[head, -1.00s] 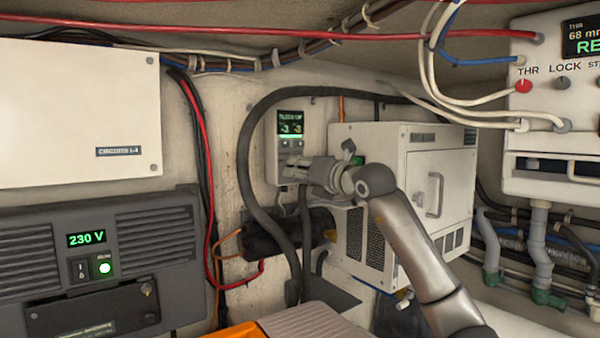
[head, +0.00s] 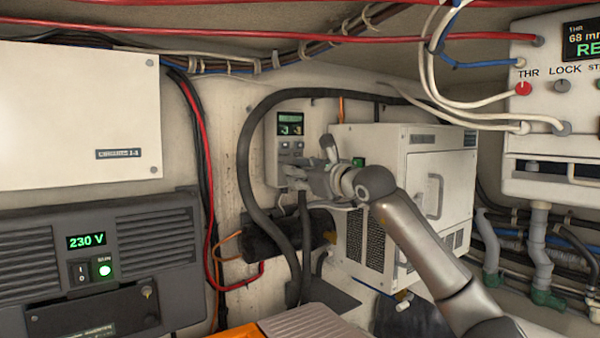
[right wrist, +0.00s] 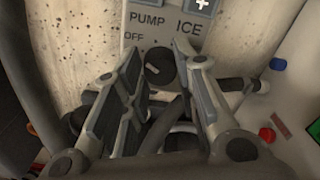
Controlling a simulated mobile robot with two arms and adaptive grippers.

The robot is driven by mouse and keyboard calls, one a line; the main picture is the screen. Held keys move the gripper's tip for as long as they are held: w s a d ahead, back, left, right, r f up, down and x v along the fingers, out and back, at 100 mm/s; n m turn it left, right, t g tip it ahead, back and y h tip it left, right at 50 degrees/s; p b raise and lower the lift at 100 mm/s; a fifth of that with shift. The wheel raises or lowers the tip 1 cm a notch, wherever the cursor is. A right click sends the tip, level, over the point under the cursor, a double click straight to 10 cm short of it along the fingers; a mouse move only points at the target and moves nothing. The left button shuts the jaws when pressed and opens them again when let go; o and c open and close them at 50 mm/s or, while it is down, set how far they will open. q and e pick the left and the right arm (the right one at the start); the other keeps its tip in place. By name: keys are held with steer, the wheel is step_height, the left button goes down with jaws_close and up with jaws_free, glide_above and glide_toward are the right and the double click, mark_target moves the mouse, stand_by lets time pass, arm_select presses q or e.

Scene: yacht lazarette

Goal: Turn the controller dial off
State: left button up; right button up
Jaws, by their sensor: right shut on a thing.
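The controller (head: 291,140) is a pale panel on the back wall with a small lit display and buttons below it. In the right wrist view, its black round dial (right wrist: 160,66) has a white mark on its left part. The labels OFF, PUMP and ICE (right wrist: 188,27) are printed above the dial. My right gripper (right wrist: 157,62) is shut on the dial, one finger on each side. In the head view, my right gripper (head: 290,174) reaches the panel's lower part and hides the dial. My left gripper is not in view.
A white vented box (head: 385,180) stands right of the controller, close behind my right arm. A thick black hose (head: 243,165) loops around the controller's left side. A grey 230 V unit (head: 100,260) is at the left. Cables hang overhead.

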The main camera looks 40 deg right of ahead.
steer(key=shift+n, duration=0.6)
steer(key=o, duration=1)
steer(key=shift+o, duration=0.2)
steer(key=s+a, duration=0.1)
steer(key=s, duration=1.1)
steer(key=shift+a, duration=0.2)
